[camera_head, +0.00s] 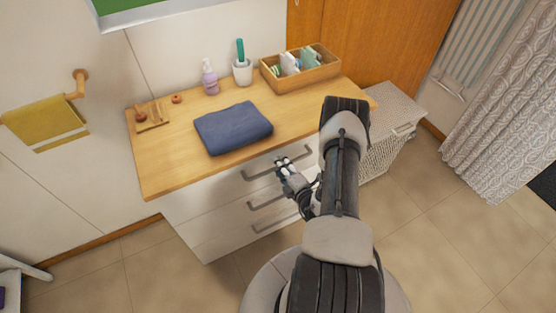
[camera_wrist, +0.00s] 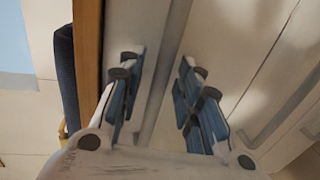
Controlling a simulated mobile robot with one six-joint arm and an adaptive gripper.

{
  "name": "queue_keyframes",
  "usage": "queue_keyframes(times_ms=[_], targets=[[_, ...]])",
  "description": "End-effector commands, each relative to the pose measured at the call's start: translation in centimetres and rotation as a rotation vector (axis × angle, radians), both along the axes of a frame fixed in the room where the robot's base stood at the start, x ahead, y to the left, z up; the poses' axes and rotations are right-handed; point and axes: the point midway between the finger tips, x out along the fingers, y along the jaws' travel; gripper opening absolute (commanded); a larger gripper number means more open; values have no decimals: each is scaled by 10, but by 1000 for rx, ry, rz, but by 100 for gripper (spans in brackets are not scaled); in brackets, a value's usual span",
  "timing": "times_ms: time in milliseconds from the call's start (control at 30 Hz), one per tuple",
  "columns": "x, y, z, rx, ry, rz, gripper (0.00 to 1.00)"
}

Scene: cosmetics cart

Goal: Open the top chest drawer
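The white chest has a wooden top (camera_head: 170,175) and a top drawer (camera_head: 225,185) that looks shut, flush with the fronts below. Its grey bar handle (camera_head: 256,174) runs across the front, partly covered by my gripper (camera_head: 284,165). In the wrist view my gripper (camera_wrist: 162,92) is open, with blue-padded fingers apart. The top handle (camera_wrist: 163,75) shows as a grey bar between the fingers. Contact between fingers and handle cannot be told.
Two lower handles (camera_head: 266,201) sit beneath; one shows in the wrist view (camera_wrist: 282,112). On top are a folded blue towel (camera_head: 233,127), a purple bottle (camera_head: 209,78), a cup (camera_head: 242,72) and a wooden box (camera_head: 325,72). A wicker hamper (camera_head: 385,145) stands right.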

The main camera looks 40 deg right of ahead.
Motion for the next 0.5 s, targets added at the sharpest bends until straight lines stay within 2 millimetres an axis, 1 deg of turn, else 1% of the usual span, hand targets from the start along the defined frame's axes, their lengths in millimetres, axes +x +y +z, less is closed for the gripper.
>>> queue_keyframes(times_ms=[333, 500], targets=[[1, 0, -1, -1, 0, -3, 32], [1, 0, -1, -1, 0, -3, 22]])
